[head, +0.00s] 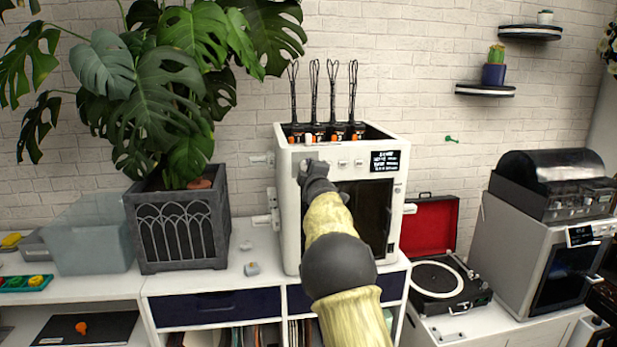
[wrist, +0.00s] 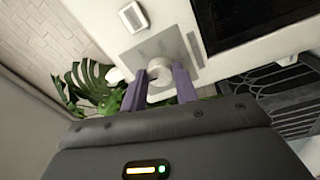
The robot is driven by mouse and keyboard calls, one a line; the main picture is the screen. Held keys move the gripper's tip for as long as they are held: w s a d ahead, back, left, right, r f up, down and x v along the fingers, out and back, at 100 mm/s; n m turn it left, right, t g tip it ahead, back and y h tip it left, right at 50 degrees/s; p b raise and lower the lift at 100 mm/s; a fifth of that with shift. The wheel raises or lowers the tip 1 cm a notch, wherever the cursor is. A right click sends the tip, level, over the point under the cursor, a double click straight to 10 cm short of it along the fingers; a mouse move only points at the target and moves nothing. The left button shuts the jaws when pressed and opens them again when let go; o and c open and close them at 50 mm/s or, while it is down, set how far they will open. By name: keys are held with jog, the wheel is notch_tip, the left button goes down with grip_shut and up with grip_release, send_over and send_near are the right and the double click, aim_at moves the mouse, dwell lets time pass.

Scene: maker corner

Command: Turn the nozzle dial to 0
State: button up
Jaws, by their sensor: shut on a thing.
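The white printer-like machine (head: 290,200) stands on the white cabinet, with a row of controls along the top of its front. My gripper (head: 312,172) is at the left end of that row. In the wrist view, the two purple fingers of my gripper (wrist: 159,86) are shut on a round white dial (wrist: 165,70) on a grey panel (wrist: 147,45). The dial's markings and pointer cannot be read, and the fingers hide part of its rim. Two more small controls (head: 350,164) and a dark display (head: 385,162) with unreadable white text lie to its right.
A large potted plant (head: 182,230) stands left of the machine, beside a translucent bin (head: 88,240). An open red-lidded record player (head: 438,282) is to the right. Several black filament holders (head: 333,132) rise from the machine's top. Small pieces lie on the cabinet top (head: 215,280).

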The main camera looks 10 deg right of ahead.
jog(key=shift+n, duration=0.5)
jog(key=o, duration=1)
jog(key=shift+c, duration=0.2)
jog(key=shift+s, duration=0.1)
jog(key=s+f+b, duration=0.1)
jog(key=s+b, duration=0.4)
jog(key=s, duration=1.2)
jog(key=shift+d, duration=0.3)
jog(key=shift+f, duration=0.15)
